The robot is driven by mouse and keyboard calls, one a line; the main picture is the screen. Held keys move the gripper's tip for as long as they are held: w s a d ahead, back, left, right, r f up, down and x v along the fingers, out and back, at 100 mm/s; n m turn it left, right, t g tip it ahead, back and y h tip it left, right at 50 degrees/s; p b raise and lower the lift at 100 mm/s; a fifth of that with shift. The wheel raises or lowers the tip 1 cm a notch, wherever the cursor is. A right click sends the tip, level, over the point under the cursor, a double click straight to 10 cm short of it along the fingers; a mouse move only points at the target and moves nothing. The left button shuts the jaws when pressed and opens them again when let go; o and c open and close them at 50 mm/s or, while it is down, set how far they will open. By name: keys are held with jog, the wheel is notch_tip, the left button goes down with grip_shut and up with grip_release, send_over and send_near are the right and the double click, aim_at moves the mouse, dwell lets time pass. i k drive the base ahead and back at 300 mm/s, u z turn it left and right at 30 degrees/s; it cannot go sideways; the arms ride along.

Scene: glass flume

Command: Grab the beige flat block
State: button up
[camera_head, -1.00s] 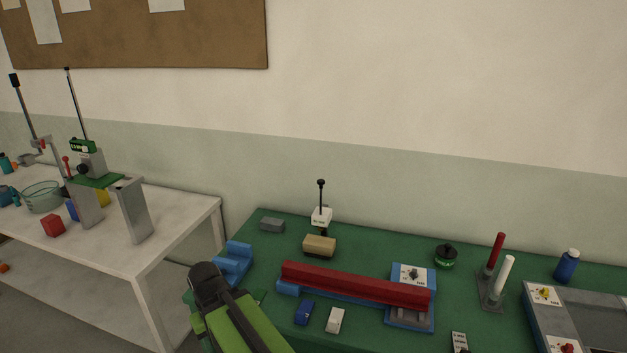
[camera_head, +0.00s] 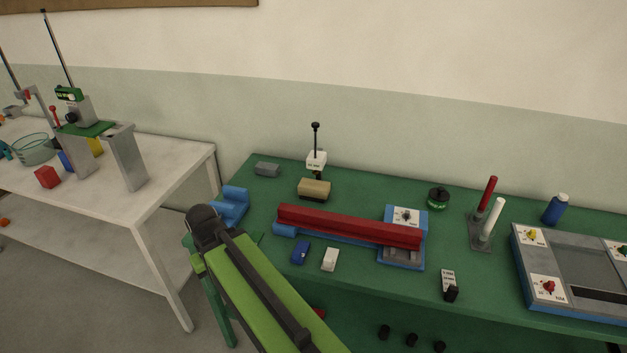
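The beige flat block (camera_head: 314,187) lies on the green table (camera_head: 462,288) toward its back. It stands just in front of a small white box with a dark upright rod (camera_head: 316,160). Its underside looks dark, and I cannot tell what it rests on. My green arm with a dark joint at its upper end reaches in from the bottom, left of the middle. My gripper does not show, so its opening and its place relative to the block cannot be seen.
A long red bar on a blue base (camera_head: 347,226) lies in front of the block. A grey block (camera_head: 267,169) and a blue stepped piece (camera_head: 231,206) are to its left. Small blue (camera_head: 300,252) and white (camera_head: 330,259) blocks lie nearer. A white table (camera_head: 165,170) stands left.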

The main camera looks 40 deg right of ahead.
aim_at(307, 187)
jog(key=k, duration=0.65)
jog(key=i, duration=2.05)
jog(key=u, duration=0.5)
